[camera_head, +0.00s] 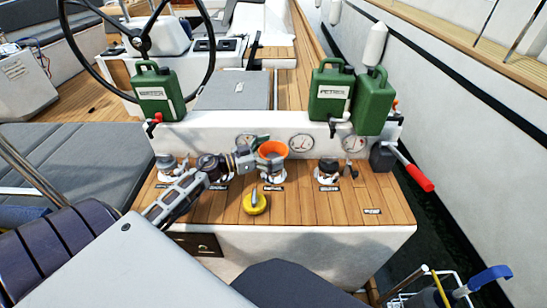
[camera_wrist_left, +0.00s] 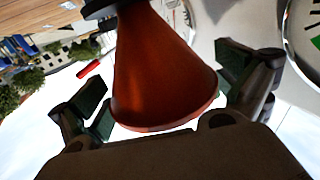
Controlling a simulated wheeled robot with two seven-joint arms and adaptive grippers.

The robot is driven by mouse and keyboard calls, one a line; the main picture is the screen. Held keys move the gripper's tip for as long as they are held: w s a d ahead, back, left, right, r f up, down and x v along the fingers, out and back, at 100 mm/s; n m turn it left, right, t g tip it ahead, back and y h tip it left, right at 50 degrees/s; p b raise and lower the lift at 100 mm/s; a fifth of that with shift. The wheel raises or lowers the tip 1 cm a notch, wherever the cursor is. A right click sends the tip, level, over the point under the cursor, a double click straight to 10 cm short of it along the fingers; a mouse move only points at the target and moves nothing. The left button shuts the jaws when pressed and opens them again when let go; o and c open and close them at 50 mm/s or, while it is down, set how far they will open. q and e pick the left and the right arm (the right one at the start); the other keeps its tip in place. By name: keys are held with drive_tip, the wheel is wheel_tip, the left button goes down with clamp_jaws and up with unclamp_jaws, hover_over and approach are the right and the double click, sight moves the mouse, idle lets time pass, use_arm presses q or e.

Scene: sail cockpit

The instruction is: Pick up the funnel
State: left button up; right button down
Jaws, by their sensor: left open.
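My left gripper (camera_head: 262,152) reaches in from the left at the funnel's side. Its fingers are open, one on each side of the funnel in the left wrist view (camera_wrist_left: 166,84). I see gaps there but cannot tell about contact lower down. My right gripper is not in view.
Green canisters (camera_head: 158,92) (camera_head: 331,92) (camera_head: 373,103) stand on the ledge behind. Winches (camera_head: 327,172) and a yellow round object (camera_head: 255,203) are on the wooden top. A red-handled lever (camera_head: 417,177) sticks out at right.

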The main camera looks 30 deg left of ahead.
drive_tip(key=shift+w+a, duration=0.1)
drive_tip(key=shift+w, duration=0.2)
use_arm(q)
drive_tip(key=c, duration=1.1)
drive_tip(key=shift+r, duration=0.15)
drive_tip(key=shift+r, duration=0.15)
drive_tip(key=shift+r+p, duration=0.3)
drive_tip(key=shift+r, duration=0.15)
wheel_tip(320, 180, up, 7)
drive_tip(key=shift+f+p, duration=0.1)
drive_tip(key=shift+p, duration=1)
drive_tip(key=shift+r, duration=0.9)
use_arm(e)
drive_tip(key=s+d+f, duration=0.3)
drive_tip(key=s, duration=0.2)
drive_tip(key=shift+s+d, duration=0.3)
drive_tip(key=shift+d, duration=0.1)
